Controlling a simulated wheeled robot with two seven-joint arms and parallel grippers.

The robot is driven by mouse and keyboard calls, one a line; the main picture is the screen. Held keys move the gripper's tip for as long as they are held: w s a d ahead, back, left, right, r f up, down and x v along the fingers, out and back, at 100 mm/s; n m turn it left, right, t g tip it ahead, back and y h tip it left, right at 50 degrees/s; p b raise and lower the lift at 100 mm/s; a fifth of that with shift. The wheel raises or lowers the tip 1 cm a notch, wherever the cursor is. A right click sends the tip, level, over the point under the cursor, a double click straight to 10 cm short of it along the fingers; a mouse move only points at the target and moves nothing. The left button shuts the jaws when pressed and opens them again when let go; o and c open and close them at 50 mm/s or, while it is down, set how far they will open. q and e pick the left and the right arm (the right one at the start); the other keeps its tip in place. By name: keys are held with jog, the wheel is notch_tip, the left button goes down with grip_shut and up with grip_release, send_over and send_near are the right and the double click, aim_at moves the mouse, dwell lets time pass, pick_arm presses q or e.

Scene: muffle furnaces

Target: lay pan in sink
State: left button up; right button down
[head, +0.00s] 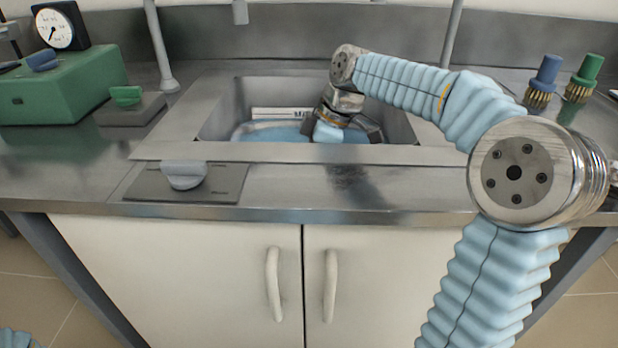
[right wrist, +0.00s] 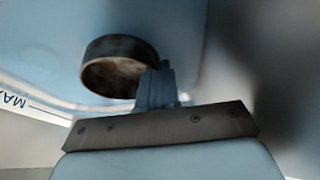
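The sink (head: 400,122) is set into the steel counter and has a light blue bottom. My right arm reaches down into it, and my right gripper (head: 335,138) is low inside the basin, its fingertips hidden in the head view. In the right wrist view the pan (right wrist: 108,66) is a small round dish with a dark rim and brown face. It is beside the narrow blue fingers of my right gripper (right wrist: 155,86), which look closed together at its edge. Whether the pan touches the sink bottom is unclear. My left gripper is out of view.
A grey plate with a knob (head: 183,176) lies in front of the sink. A green box (head: 60,90) with a dial gauge (head: 58,28) stands at left. Blue (head: 545,80) and green (head: 584,78) valve-like fittings stand at right. The sink walls surround my gripper closely.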

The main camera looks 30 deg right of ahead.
jog(key=shift+f, duration=1.95)
jog(key=c, duration=1.4)
grip_release()
jog(key=shift+o, duration=0.2)
jog(key=shift+d+r, duration=0.1)
jog(key=shift+r, duration=0.25)
jog(key=p+v, duration=0.1)
jog(key=v, duration=1)
jog(key=shift+s+d+r, duration=0.15)
jog(key=shift+s+r, duration=0.05)
jog(key=shift+r, duration=0.05)
